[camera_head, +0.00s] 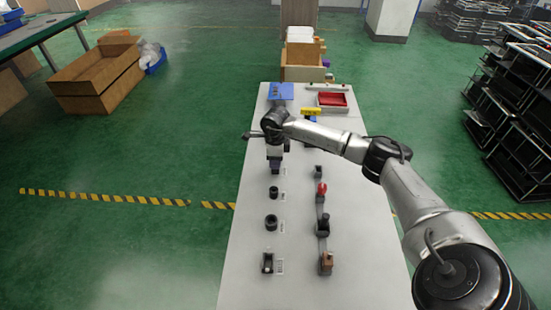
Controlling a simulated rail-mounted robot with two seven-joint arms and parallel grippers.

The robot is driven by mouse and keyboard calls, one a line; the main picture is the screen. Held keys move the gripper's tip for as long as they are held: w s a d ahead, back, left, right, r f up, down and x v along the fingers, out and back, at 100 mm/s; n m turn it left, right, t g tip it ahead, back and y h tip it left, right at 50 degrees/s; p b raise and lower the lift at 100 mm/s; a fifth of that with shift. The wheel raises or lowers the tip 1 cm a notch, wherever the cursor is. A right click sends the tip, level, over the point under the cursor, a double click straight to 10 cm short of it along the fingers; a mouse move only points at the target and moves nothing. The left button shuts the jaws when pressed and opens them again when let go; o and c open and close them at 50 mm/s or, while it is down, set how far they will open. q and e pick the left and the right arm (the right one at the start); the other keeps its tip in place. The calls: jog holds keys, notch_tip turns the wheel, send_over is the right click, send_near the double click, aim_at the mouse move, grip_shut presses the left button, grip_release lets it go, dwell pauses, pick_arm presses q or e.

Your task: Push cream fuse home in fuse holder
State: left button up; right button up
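I cannot make out the cream fuse or say for certain which fixture is the fuse holder. Small dark fixtures stand in two columns on the pale table (247,285). My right gripper (275,167) points down over the upper part of the left column, and it hides what lies directly beneath it. Its fingers are too small and dark to show whether they are open or shut, or whether they touch anything. My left gripper is not in view.
In the left column are a small black fixture (273,192), a round black one (270,221) and a black holder-like one (267,263). The right column has a red-topped fixture (321,189), a black one (322,226) and a brown-topped one (326,261). A red tray (332,99) stands behind.

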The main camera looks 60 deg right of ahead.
jog(key=o, duration=0.4)
jog(key=shift+o, duration=0.2)
jog(key=shift+r, duration=0.1)
notch_tip(320, 180, up, 14)
jog(key=p, duration=0.2)
jog(key=shift+f+p, duration=0.2)
jog(key=shift+p, duration=0.1)
dwell(0.4)
